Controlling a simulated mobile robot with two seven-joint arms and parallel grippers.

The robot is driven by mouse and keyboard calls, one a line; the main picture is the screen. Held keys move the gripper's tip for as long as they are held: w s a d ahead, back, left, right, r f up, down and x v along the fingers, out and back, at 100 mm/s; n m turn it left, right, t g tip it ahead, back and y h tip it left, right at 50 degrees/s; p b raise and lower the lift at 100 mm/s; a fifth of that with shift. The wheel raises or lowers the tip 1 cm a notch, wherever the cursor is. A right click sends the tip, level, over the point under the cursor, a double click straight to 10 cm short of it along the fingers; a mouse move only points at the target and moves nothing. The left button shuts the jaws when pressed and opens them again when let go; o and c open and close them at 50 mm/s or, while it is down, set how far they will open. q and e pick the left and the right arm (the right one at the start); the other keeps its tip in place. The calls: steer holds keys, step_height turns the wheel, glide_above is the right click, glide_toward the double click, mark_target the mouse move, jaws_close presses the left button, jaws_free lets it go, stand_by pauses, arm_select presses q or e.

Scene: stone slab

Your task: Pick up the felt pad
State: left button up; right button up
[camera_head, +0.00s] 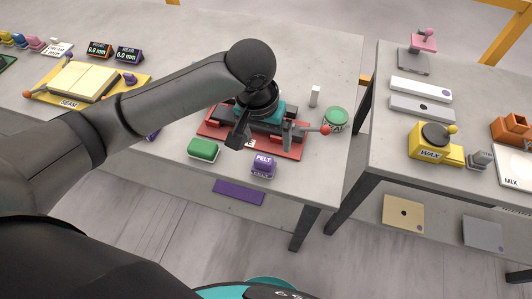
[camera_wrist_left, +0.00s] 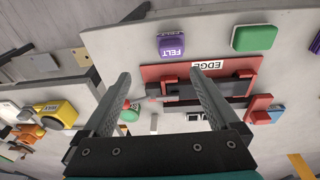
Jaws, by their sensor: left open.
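The felt pad (camera_head: 263,165) is a small purple block with a white FELT label, near the front edge of the left stone-topped table (camera_head: 310,190). The felt pad also shows upside down at the top of the left wrist view (camera_wrist_left: 171,45). My left gripper (camera_head: 262,136) is open, with its two fingers apart above the red EDGE station. My right gripper is in neither view.
A green block (camera_head: 203,149) sits left of the felt pad. The red EDGE station (camera_head: 291,150), with a red-knobbed lever, lies behind both. A green-lidded jar (camera_head: 336,118) stands to its right. A gap separates this table from the right table (camera_head: 390,65).

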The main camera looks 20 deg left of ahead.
arm_select(q)
steer(key=a+r, duration=0.1)
steer(key=r, duration=0.1)
steer(key=b, duration=0.2)
glide_above(263, 159)
steer(key=s, duration=0.1)
steer(key=shift+y, duration=0.4)
step_height(263, 159, down, 10)
steer(key=shift+r, duration=0.2)
steer(key=shift+w+d+f+b, duration=0.1)
steer(key=shift+w+f+b, duration=0.1)
steer(key=shift+f, duration=0.75)
steer(key=shift+w+a+f+b, duration=0.1)
steer(key=shift+w+f, duration=0.05)
steer(key=shift+f, duration=0.75)
steer(key=shift+w+d+f+b, duration=0.1)
steer(key=shift+w+f+b, duration=0.1)
steer(key=shift+f, duration=0.75)
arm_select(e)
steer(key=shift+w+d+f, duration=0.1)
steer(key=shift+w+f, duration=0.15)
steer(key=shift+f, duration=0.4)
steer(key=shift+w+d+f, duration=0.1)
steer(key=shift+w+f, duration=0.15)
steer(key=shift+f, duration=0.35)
arm_select(q)
steer(key=shift+c, duration=0.2)
jaws_close()
